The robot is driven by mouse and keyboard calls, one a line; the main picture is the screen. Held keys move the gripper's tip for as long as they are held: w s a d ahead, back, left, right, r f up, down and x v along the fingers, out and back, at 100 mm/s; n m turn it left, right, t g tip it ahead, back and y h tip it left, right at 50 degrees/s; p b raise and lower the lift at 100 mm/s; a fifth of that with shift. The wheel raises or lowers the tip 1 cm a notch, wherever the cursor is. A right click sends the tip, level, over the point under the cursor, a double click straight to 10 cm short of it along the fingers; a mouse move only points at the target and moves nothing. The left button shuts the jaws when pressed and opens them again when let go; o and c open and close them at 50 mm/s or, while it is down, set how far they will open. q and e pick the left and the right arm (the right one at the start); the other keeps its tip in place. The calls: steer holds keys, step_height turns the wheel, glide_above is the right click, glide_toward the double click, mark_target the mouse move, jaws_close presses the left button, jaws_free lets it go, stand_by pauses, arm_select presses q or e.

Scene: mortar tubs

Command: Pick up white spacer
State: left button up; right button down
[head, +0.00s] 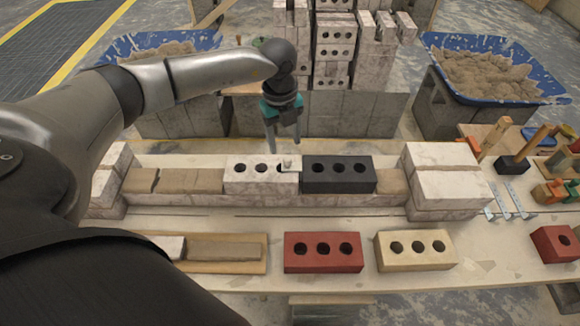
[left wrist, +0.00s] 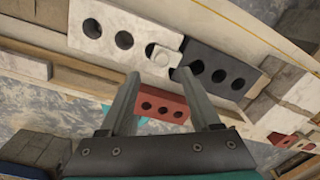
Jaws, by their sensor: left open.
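The white spacer (head: 291,164) is a small pale piece with a round knob on top. It sits on the wall between a white three-hole brick (head: 250,176) and a black three-hole brick (head: 337,175), seeming to overlap the white brick's end. It also shows in the left wrist view (left wrist: 162,54), just beyond the fingertips and roughly in line with the gap between them. My left gripper (head: 284,145) is open and empty, pointing down above and slightly behind the spacer. The fingers appear apart from it. My right gripper is in neither view.
A red brick (head: 323,252) and a cream brick (head: 415,250) stand on the bench front. White blocks (head: 445,183) end the wall at right. Two blue mortar tubs (head: 490,68) stand behind. Clamps and tools (head: 515,165) lie at right.

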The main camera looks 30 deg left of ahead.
mark_target(287, 158)
arm_select(q)
steer(key=f, duration=0.2)
steer(key=f+b, duration=0.1)
steer(key=f, duration=0.3)
steer(key=shift+w+f, duration=0.3)
jaws_close()
stand_by(0.4)
